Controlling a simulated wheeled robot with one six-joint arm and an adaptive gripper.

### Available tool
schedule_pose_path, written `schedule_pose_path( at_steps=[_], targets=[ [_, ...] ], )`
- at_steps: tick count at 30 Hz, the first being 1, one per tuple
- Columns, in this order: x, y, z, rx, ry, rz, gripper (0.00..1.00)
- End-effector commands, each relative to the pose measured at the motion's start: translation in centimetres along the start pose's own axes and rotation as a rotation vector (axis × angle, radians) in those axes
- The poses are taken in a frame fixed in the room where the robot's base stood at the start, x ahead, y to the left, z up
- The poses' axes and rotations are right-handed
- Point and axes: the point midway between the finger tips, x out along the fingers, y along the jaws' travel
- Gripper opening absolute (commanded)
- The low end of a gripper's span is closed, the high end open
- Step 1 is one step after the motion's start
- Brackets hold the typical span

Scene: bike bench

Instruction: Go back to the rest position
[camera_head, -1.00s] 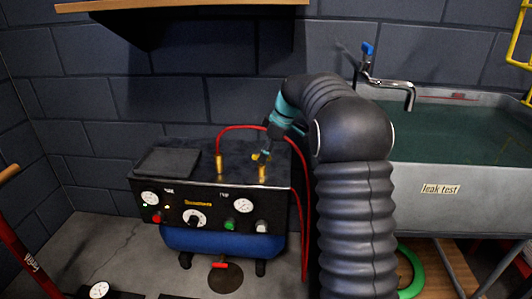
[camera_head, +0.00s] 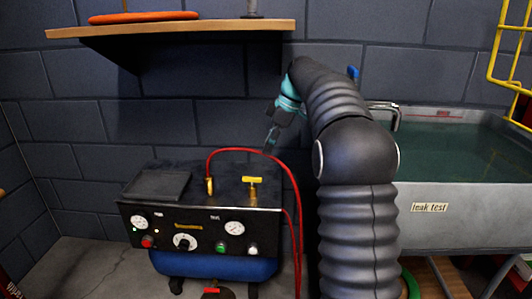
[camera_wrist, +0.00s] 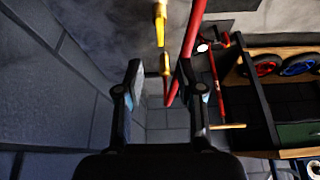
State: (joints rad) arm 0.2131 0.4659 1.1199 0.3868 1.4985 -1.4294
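My gripper (camera_head: 270,140) is in the air behind and above the compressor box (camera_head: 200,228), apart from the yellow T-shaped valve handle (camera_head: 252,180) on its top. In the wrist view my gripper (camera_wrist: 160,72) has its two fingers spread, with nothing held between them. Beyond the fingers, a brass fitting (camera_wrist: 166,65) and the yellow handle (camera_wrist: 160,24) show farther off. A red hose (camera_head: 285,175) arches from the brass fitting (camera_head: 209,186) on the box and passes close to the gripper in the head view.
A wooden shelf (camera_head: 180,29) with an orange ring on it hangs above, left of my arm. A water tank (camera_head: 440,175) labelled "leak test" with a tap (camera_head: 384,107) stands to the right. A yellow rack (camera_head: 510,60) is at far right. A grey block wall is behind.

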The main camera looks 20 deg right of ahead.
Motion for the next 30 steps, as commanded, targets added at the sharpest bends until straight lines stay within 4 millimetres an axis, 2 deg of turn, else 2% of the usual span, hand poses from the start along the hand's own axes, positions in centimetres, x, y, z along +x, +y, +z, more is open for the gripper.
schedule_pose_path(
  at_steps=[14, 19, 23, 26, 30],
  targets=[
    [-0.3, 0.1, 0.0, 0.043, 0.000, 0.002, 0.38],
    [0.0, 1.0, 0.3, 0.215, -0.003, 0.045, 0.38],
    [2.6, 1.1, 2.1, 0.410, -0.033, 0.051, 0.38],
    [4.2, 0.3, 3.6, 0.559, -0.060, 0.063, 0.38],
    [5.1, -2.5, 5.2, 0.752, -0.095, 0.100, 0.38]
  ],
)
